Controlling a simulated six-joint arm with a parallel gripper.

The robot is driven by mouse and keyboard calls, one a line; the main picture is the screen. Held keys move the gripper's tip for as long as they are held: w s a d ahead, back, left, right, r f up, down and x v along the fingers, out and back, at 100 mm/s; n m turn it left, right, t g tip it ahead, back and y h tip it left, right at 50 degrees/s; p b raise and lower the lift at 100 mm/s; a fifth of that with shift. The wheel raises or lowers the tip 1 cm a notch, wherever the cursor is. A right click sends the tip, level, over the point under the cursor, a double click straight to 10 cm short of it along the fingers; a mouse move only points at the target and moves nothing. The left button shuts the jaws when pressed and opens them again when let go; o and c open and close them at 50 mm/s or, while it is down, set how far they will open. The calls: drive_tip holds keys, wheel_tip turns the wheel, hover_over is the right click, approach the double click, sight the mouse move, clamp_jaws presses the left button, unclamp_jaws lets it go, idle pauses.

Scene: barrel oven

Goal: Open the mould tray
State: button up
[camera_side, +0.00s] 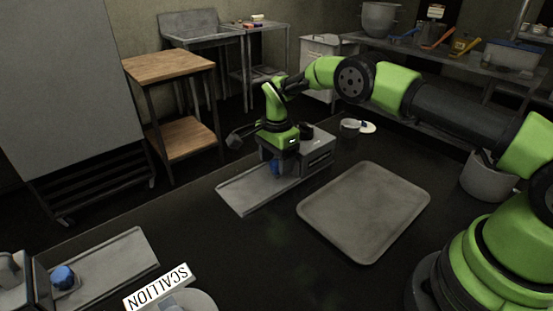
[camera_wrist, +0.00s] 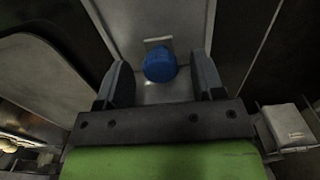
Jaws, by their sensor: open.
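A long grey metal unit, which I take to be the mould tray (camera_side: 246,191), lies on the dark worktop, with a raised box (camera_side: 319,148) at its right end. A round blue knob (camera_wrist: 160,66) stands on its flat part. In the side view the knob (camera_side: 276,168) is mostly hidden under my wrist. My gripper (camera_side: 272,161) is over the unit, pointing down. In the wrist view the open fingers of my gripper (camera_wrist: 163,78) lie to either side of the knob, with gaps visible on both sides. I cannot tell the fingertips' height against the knob.
A flat grey tray (camera_side: 364,212) lies right of the unit. A small pot (camera_side: 350,128) stands behind. Bare worktop lies between the units.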

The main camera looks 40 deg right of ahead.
clamp_jaws()
drive_tip(key=a, duration=1)
drive_tip(key=shift+w, duration=0.1)
drive_tip(key=shift+a, duration=0.8)
unclamp_jaws()
drive_tip(key=shift+r, duration=0.1)
wheel_tip(320, 180, up, 10)
